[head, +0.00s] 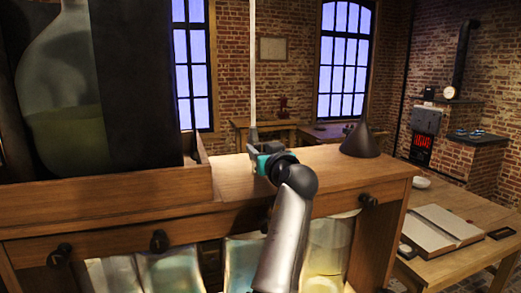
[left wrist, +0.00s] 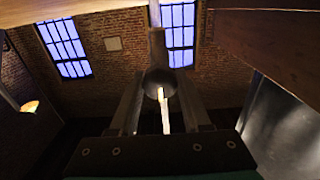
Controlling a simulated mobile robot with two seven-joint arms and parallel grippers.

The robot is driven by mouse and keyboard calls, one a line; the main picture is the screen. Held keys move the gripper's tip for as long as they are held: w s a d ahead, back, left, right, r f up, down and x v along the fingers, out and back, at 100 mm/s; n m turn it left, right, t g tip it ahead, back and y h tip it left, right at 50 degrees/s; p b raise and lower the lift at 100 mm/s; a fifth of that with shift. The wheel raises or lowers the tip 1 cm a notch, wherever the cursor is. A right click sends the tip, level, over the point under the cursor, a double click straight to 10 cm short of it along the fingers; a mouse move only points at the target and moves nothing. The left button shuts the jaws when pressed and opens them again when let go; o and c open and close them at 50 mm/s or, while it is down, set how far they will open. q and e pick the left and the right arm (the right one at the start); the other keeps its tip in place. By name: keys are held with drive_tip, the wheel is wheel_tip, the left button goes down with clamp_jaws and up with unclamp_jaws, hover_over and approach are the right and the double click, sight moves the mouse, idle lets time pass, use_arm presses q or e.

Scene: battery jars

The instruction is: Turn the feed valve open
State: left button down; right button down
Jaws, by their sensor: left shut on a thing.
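My left gripper (head: 255,146) is above the back of the wooden bench top, at the foot of a thin pale upright rod or tube (head: 253,70). In the left wrist view its two fingers (left wrist: 157,98) are shut on a dark rounded knob (left wrist: 158,82), which looks like the feed valve. A short bar (left wrist: 157,48) rises above the knob and a bright strip shows below it. In the head view the gripper and arm hide the knob, and I cannot tell how far it is turned. My right gripper is in neither view.
A large glass vessel (head: 62,125) with yellowish liquid stands at left behind a wooden rail (head: 100,205). A dark cone (head: 362,140) stands right of the gripper on the bench. Black knobs (head: 159,240) stick out in front, above lit jars (head: 327,245). A lower table (head: 470,262) holds an open book.

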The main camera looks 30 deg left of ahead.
use_arm(q)
drive_tip(key=shift+n+b, duration=0.4)
drive_tip(key=shift+b, duration=0.35)
drive_tip(key=n+b, duration=0.6)
drive_tip(key=b, duration=0.2)
drive_tip(key=shift+a+f+n, duration=0.1)
drive_tip(key=shift+n, duration=0.2)
drive_tip(key=n+b, duration=0.2)
drive_tip(key=n, duration=0.2)
drive_tip(key=shift+s+n+b, duration=0.1)
drive_tip(key=shift+n+b, duration=0.2)
drive_tip(key=shift+b, duration=0.05)
drive_tip(key=n+b, duration=0.1)
drive_tip(key=n, duration=0.2)
drive_tip(key=shift+n, duration=1.4)
drive_tip(key=shift+a+n+b, duration=0.1)
drive_tip(key=shift+n+b, duration=0.2)
drive_tip(key=shift+c, duration=2)
unclamp_jaws()
